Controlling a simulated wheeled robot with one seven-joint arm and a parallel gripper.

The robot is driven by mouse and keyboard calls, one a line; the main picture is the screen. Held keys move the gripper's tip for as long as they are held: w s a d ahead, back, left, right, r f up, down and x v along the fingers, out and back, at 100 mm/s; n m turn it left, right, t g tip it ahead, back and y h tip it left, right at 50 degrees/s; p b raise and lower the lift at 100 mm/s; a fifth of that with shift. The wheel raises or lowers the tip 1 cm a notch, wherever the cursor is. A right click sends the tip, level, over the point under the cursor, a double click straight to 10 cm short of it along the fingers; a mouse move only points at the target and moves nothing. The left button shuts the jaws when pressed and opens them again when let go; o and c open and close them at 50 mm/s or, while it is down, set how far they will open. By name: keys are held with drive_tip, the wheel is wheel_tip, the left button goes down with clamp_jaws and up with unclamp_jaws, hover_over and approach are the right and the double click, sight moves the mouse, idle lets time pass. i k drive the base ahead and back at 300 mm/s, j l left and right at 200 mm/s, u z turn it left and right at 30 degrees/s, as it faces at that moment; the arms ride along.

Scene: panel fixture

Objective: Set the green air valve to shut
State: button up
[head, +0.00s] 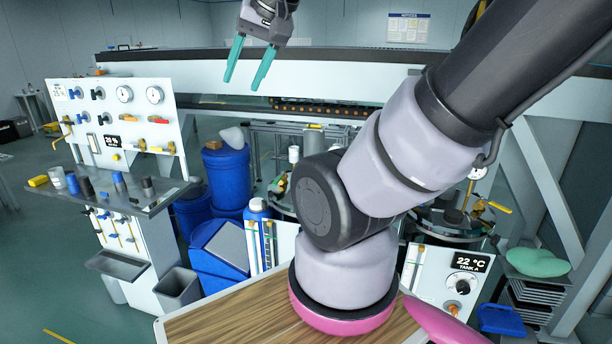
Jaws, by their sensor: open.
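My gripper (245,84) hangs at the top of the head view, fingers pointing down, with two teal fingertips spread apart and nothing between them. It is in front of the long pale beam, right of the white valve panel (105,92) and apart from it. That panel carries blue and black knobs, two round gauges, a small display, and yellow and red handles. I cannot pick out a green air valve for certain, on this panel or elsewhere. My arm hides part of the middle and right.
A grey shelf (112,207) with cups and small cylinders juts out below the panel. Blue drums (228,176) stand right of it. A white panel marked TANK A (432,271) with a dial is at lower right. A wooden top (235,318) is in front.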

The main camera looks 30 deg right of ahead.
sight(278, 178)
drive_tip(key=i+j+z, duration=0.15)
drive_tip(key=z, duration=0.25)
drive_tip(key=i+j+z, duration=0.55)
drive_tip(key=z, duration=0.2)
drive_tip(key=j, duration=0.1)
